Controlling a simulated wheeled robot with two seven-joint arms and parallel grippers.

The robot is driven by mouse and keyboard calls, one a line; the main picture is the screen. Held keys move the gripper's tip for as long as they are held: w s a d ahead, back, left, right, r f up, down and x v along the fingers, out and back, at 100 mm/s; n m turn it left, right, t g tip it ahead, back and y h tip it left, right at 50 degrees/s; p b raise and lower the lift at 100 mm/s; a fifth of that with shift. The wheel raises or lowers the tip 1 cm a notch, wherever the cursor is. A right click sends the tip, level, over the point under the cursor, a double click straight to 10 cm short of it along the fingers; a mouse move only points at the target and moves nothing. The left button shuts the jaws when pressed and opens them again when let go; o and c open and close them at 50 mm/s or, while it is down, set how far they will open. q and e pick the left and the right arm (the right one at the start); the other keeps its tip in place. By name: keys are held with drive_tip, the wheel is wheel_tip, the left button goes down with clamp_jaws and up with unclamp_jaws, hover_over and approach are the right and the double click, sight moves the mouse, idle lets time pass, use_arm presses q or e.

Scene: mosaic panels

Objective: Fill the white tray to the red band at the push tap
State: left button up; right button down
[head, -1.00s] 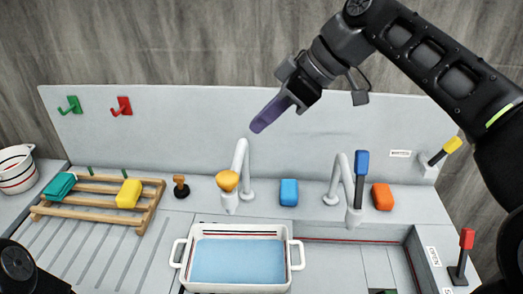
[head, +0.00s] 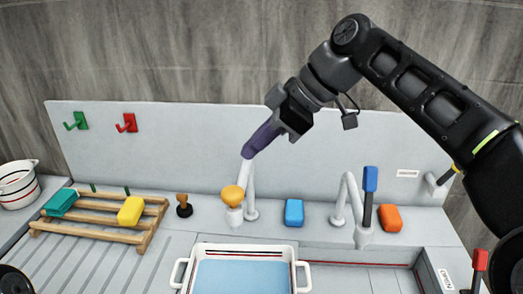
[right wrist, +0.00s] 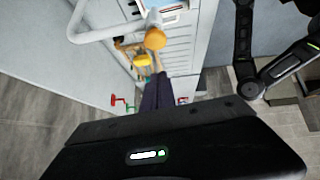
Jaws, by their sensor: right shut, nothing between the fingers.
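The white tray (head: 177,272) sits in the sink under the push tap, cut by the lower edge of the head view. Blue water (head: 242,277) fills much of it. A thin red band (head: 243,256) shows on its back inner wall, just above the water. The push tap (head: 251,195) is a white arch with an orange knob (head: 233,195). My right gripper (head: 247,152) has purple fingers, shut and empty, pointing down just above the knob. The right wrist view shows the fingers (right wrist: 156,93) and the knob (right wrist: 155,39) with a gap. No running stream is visible. My left gripper is out of view.
A second tap (head: 350,205) with a blue lever stands right, between blue (head: 294,212) and orange (head: 390,218) sponges. A wooden rack (head: 100,225) with teal and yellow sponges and a brown stopper (head: 184,206) are left. A striped bucket (head: 17,184) stands far left.

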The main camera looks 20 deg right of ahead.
hover_over(226, 191)
drive_tip(key=s+d, duration=0.2)
wheel_tip(226, 191, down, 4)
drive_tip(key=shift+w+d+f+p, duration=0.1)
drive_tip(key=shift+w+p, duration=0.05)
drive_tip(key=shift+p, duration=0.2)
drive_tip(key=f, duration=0.3)
drive_tip(key=shift+w+f+p, duration=0.2)
drive_tip(key=shift+f+p, duration=0.05)
drive_tip(key=shift+p, duration=0.1)
drive_tip(key=shift+d+f, duration=0.1)
drive_tip(key=shift+f, duration=0.45)
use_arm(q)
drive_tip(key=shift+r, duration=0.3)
